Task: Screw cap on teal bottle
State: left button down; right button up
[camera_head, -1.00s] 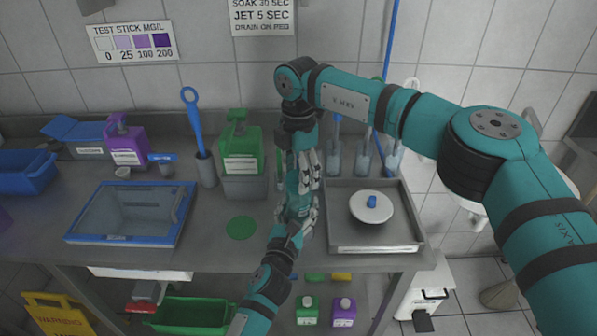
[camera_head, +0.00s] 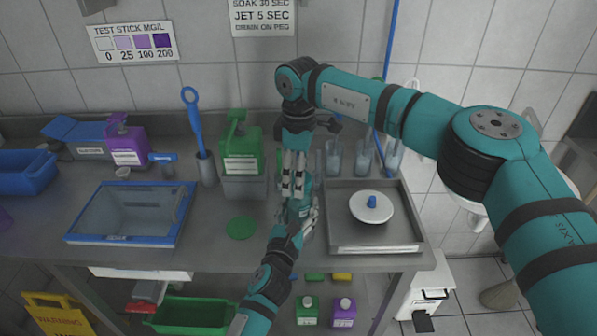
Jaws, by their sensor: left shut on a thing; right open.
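The teal bottle (camera_head: 306,186) stands upright over the counter, right of the green jug. My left gripper (camera_head: 302,216) comes up from below and is shut on the bottle's body. My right gripper (camera_head: 293,190) points straight down from above, its fingers open at the bottle's top and overlapping it in the view. The cap is hidden by the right gripper's fingers, so I cannot tell whether it sits on the bottle's neck.
A green jug (camera_head: 241,150) stands close on the left. A metal tray (camera_head: 345,241) with a white disc (camera_head: 371,209) lies on the right. Several clear glasses (camera_head: 363,158) stand behind it. A blue-rimmed bin (camera_head: 130,242) sits at left, and a flat green disc (camera_head: 241,228) lies in front.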

pick_arm(q)
jog(key=shift+f, duration=0.1)
pick_arm(e)
notch_tip(320, 180, up, 12)
dwell(0.4)
pick_arm(q)
jog(key=shift+c, duration=1.7)
grip_release()
jog(key=v, duration=1.2)
pick_arm(e)
jog(key=shift+f, duration=0.1)
